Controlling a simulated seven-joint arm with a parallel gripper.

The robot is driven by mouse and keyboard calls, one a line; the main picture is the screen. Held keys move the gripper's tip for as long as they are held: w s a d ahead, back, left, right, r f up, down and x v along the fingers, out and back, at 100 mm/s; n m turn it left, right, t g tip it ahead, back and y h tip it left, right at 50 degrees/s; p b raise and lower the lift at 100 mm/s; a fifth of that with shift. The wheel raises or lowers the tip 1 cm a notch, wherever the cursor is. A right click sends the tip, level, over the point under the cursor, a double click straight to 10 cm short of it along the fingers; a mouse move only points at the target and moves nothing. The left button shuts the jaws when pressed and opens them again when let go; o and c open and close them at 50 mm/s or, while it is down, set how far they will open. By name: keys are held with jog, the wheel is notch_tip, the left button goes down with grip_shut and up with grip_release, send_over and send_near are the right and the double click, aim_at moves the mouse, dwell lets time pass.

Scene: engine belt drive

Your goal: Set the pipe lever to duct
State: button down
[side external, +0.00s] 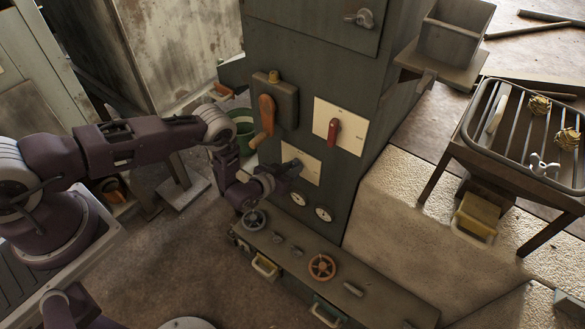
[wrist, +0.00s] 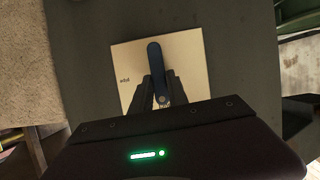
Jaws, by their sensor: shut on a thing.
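A dark blue lever (wrist: 155,58) is mounted on a cream plate (wrist: 190,62) with small labels at its left edge and near its lower edge, too small to read surely. In the wrist view the lever points up the picture. My gripper (wrist: 158,92) is shut on the lever, with a finger on each side of it. In the side view my gripper (side external: 288,172) is at the lower cream plate (side external: 309,166) on the dark cabinet (side external: 290,50). My gripper hides most of the lever there.
A red lever (side external: 333,131) on another cream plate is above right. An orange lever (side external: 267,112) on a box is above left. Two gauges (side external: 298,197) are just below. A low ledge bears a grey handwheel (side external: 255,219) and an orange handwheel (side external: 322,267). A rack (side external: 520,130) stands right.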

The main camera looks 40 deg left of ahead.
jog(key=c, duration=1.3)
grip_release()
jog(key=v, duration=0.7)
